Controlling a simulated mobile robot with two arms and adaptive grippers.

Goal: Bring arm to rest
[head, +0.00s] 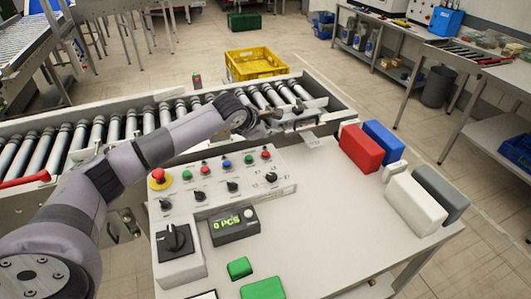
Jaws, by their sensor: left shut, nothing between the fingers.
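My left arm reaches in from the lower left, over the control panel (235,183). My left gripper (284,114) is at the near edge of the roller conveyor (118,128), close to the panel's far corner. It is small and dark here; its fingers are shut with nothing between them. My right gripper is not in view.
On the table (330,225) stand red (361,149), blue (387,144), white (415,204) and grey (441,193) blocks. A counter box (233,225) reads "0 PCS". A yellow crate (256,65) lies beyond the conveyor. The table's middle is clear.

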